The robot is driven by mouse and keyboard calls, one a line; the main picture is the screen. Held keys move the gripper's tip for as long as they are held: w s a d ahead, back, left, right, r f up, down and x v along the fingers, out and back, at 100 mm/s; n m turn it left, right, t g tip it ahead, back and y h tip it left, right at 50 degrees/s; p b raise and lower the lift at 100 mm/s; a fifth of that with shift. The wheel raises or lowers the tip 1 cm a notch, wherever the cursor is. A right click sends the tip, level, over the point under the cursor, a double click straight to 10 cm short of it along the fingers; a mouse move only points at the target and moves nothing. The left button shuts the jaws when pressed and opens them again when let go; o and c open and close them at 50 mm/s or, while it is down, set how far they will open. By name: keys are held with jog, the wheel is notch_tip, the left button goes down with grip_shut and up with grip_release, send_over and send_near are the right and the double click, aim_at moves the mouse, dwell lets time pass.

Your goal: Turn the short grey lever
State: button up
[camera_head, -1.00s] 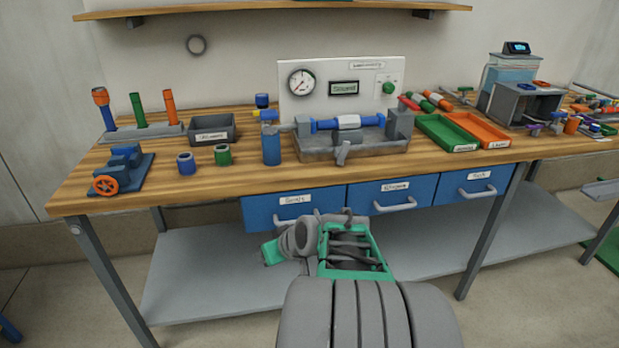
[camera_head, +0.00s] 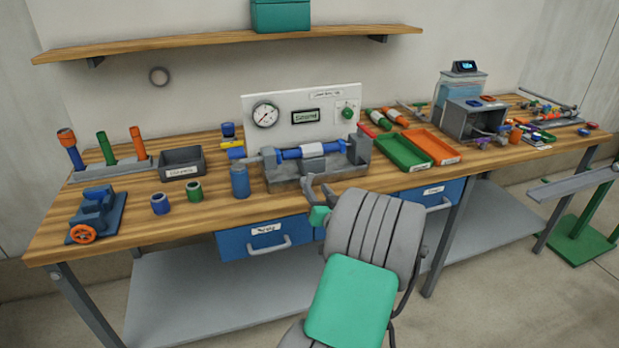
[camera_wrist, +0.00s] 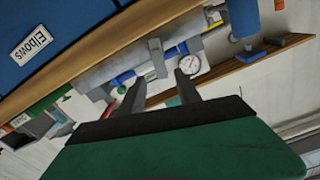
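The short grey lever (camera_wrist: 157,58) sticks out from the front of the grey pipe fixture (camera_wrist: 110,62) in the wrist view, where the scene appears upside down. My gripper (camera_wrist: 158,88) is open and empty, with its two dark fingers apart. The lever shows between and just beyond the fingertips; I see no contact. In the head view my gripper (camera_head: 318,188) is at the front of the fixture (camera_head: 285,182), and it partly hides the lever there.
A panel with a gauge (camera_head: 264,114) stands behind the fixture. A blue cylinder (camera_head: 239,181) stands left of it; green (camera_head: 403,152) and orange (camera_head: 432,146) trays lie right. Blue drawers (camera_head: 262,238) sit under the bench edge. An orange-wheeled blue valve (camera_head: 96,212) is far left.

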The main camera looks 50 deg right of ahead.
aim_at(310, 179)
jog(key=p+x, duration=0.1)
jog(key=x, duration=0.6)
jog(key=shift+a, duration=0.1)
grip_shut()
dwell(0.3)
